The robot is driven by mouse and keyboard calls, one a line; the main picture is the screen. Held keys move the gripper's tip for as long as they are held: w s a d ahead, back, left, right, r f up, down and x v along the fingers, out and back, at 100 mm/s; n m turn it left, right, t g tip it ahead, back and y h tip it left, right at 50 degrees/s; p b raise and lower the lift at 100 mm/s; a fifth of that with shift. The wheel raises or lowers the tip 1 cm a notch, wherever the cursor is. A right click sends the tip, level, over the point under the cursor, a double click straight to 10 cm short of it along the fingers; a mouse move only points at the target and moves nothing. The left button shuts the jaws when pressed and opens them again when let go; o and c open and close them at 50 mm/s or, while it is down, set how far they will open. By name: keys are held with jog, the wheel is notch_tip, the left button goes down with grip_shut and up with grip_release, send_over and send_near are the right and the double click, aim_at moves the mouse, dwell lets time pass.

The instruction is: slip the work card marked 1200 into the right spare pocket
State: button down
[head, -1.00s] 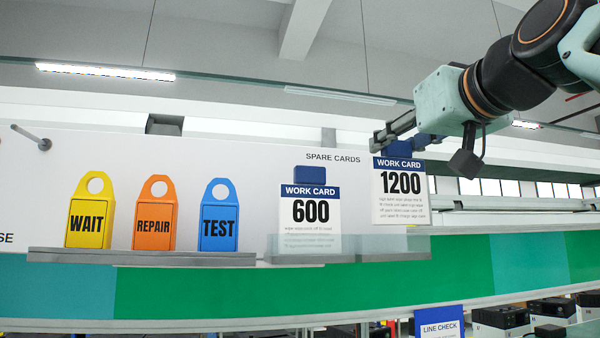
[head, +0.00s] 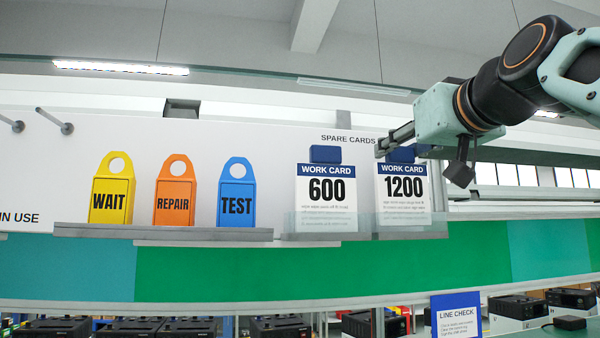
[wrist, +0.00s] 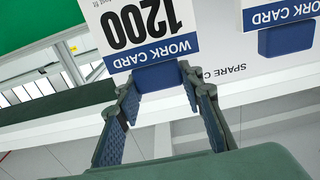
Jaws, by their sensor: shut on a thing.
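The work card marked 1200 (head: 403,187) hangs upright with its blue tab (wrist: 157,77) between the fingers of my gripper (head: 396,148). In the wrist view, my gripper (wrist: 160,84) is shut on that tab. The card's lower edge shows through the clear front of the right spare pocket (head: 415,231), so it appears to be in the pocket's mouth; how deep it sits is hard to tell. The work card marked 600 (head: 327,190) stands in the left spare pocket (head: 310,229), just left of the 1200 card.
Yellow WAIT (head: 111,190), orange REPAIR (head: 174,192) and blue TEST (head: 236,193) tags stand on a grey ledge (head: 200,235) to the left. Two pegs stick out at far left. A blue LINE CHECK sign (head: 457,314) stands below right.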

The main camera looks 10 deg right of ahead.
jog(key=shift+f, duration=0.2)
jog(key=c, duration=1.2)
grip_release()
jog(key=shift+c, duration=0.2)
jog(key=s, duration=1.2)
jog(key=w+a+f+g, duration=0.1)
jog(key=f, duration=0.3)
jog(key=w+a+f+g, duration=0.1)
jog(key=w+f, duration=0.1)
jog(key=f, duration=0.2)
jog(key=w+a+f, duration=0.1)
jog(key=f, duration=0.3)
jog(key=shift+w+a+g+y, duration=0.15)
jog(key=shift+a+g+y, duration=0.25)
jog(key=w+a+f+g, duration=0.1)
jog(key=a+f+g, duration=0.3)
jog(key=f, duration=1.1)
jog(key=s+a+f+g, duration=0.1)
jog(key=s+f+g, duration=0.1)
jog(key=f, duration=0.8)
jog(key=s+a+f+g+h, duration=0.1)
jog(key=s+f, duration=0.3)
jog(key=f, duration=0.6)
jog(key=s+a+f+g, duration=0.2)
jog(key=s+a+f, duration=0.1)
jog(key=f, duration=0.7)
jog(key=shift+f+g, duration=0.15)
jog(key=shift+g, duration=0.15)
